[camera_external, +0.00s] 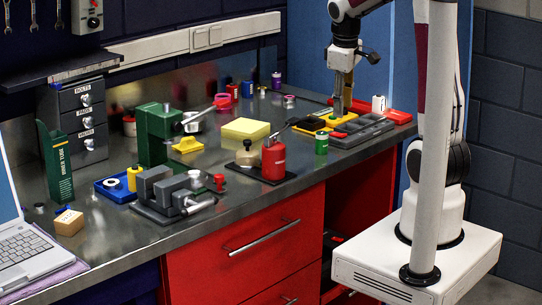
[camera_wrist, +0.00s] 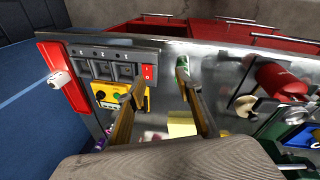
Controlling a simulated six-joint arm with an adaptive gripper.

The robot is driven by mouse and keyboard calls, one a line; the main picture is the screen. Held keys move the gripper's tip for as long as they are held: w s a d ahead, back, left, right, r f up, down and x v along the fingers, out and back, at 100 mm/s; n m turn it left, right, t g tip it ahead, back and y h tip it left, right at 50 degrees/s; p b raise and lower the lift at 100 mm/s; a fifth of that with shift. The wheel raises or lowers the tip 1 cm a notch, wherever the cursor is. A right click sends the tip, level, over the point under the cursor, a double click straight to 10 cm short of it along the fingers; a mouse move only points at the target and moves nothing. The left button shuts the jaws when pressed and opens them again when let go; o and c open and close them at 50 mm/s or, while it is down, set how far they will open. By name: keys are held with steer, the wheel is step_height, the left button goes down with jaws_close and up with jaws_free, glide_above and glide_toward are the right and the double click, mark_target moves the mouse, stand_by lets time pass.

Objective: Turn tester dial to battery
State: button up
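The yellow tester (camera_external: 350,122) lies on the bench under my gripper, beside a grey compartment tray. My gripper (camera_external: 341,108) points down at the tester. In the wrist view my gripper (camera_wrist: 162,82) has its two fingers well apart with nothing between them. I cannot tell whether the left finger touches the tester.
The grey tray (camera_external: 372,130) stands in front of the tester; a green can (camera_external: 321,143) is to its left. A red bottle (camera_external: 273,160), a yellow pad (camera_external: 246,129) and a green press (camera_external: 153,132) stand further left. A white-and-red item (camera_external: 378,104) is at the right.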

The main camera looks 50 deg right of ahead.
steer(key=shift+m, duration=0.9)
steer(key=shift+s+a+r, duration=0.25)
steer(key=shift+s+a, duration=0.5)
steer(key=shift+a, duration=0.1)
steer(key=shift+s+a+r, duration=0.25)
steer(key=shift+s+a, duration=0.45)
steer(key=shift+a, duration=0.15)
